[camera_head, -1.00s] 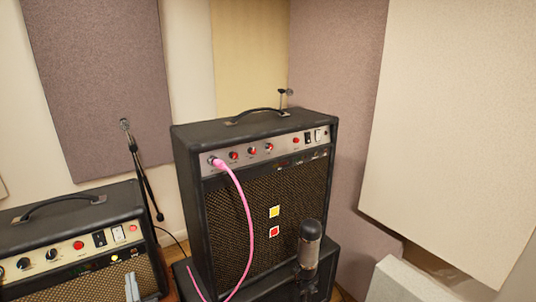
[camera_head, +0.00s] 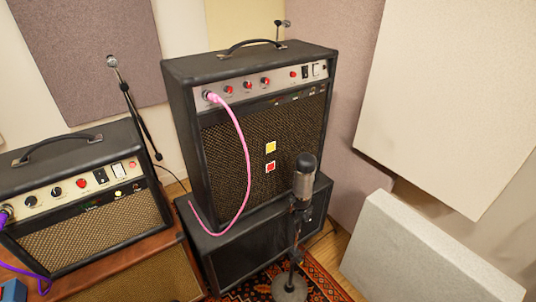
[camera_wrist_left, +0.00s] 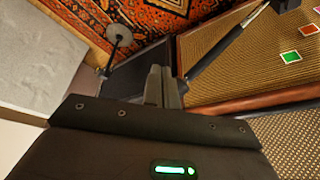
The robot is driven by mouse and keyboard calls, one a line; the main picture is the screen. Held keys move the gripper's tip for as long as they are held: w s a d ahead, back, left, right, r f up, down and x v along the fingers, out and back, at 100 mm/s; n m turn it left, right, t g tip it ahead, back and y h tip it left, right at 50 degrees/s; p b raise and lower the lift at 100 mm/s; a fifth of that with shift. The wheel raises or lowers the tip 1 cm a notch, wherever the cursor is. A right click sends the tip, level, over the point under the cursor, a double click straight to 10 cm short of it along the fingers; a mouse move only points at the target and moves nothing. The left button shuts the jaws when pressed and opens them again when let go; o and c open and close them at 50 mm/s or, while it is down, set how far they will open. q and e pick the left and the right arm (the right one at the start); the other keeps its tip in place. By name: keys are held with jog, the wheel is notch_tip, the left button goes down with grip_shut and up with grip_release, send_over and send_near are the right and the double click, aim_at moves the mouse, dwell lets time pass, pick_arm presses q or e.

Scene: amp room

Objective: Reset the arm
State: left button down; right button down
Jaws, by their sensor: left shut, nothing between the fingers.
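My left gripper (camera_wrist_left: 162,86) shows in the left wrist view, with its two dark fingers together and nothing between them. It hangs clear in front of the amp gear, with a patterned rug beyond. The left arm does not show in the head view. My right gripper is in neither view.
A tall black amp (camera_head: 265,130) with a pink cable (camera_head: 245,165) stands on a black cabinet (camera_head: 265,250). A microphone (camera_head: 304,175) on a stand is in front of it. A smaller amp (camera_head: 85,195) with a purple cable (camera_head: 22,271) is at left. A pale panel (camera_head: 425,255) leans at right.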

pick_arm(q)
notch_tip(320, 180, down, 25)
jog(key=s+g, duration=0.2)
jog(key=s+a+f+g, duration=0.1)
jog(key=s+a+f, duration=0.1)
jog(key=s+f, duration=1.4)
jog(key=shift+s+a+f+m, duration=0.3)
jog(key=shift+s+f, duration=0.1)
jog(key=shift+s, duration=0.15)
